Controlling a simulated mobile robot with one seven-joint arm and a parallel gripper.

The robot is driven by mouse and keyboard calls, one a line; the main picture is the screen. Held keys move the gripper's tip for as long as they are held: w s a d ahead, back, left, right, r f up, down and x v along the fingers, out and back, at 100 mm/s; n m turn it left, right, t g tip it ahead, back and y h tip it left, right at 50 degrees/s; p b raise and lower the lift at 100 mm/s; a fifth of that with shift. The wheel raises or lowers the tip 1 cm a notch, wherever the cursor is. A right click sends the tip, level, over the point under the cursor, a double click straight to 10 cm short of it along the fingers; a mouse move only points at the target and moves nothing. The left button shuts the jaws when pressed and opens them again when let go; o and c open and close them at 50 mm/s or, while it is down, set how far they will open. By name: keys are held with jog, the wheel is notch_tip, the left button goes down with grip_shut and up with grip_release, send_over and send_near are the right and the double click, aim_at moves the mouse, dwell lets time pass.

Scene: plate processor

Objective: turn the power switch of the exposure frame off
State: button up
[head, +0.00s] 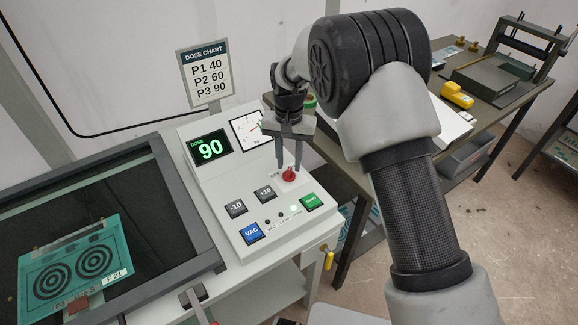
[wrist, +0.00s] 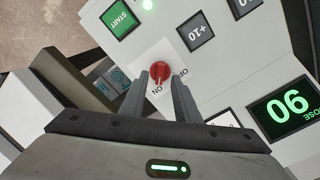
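The power switch is a red rotary knob (head: 289,174) on the white control panel of the exposure frame (head: 228,204). In the wrist view the knob (wrist: 160,71) sits on a white plate with ON and OFF marks. Its handle appears to line up with the ON mark, though it is small. My gripper (head: 289,166) points down over the knob, with its two fingers apart. In the wrist view my gripper (wrist: 157,82) has one finger to each side of the knob's line, with nothing between them. I cannot tell whether either finger touches the knob.
The dose display (head: 210,148) reads 90 and a green lamp (head: 294,209) is lit. The green start button (head: 311,202), the +10 button (head: 265,192) and the blue VAC button (head: 252,233) lie near the knob.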

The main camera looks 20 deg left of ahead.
aim_at(289, 174)
jog(key=shift+f, duration=1.25)
grip_shut()
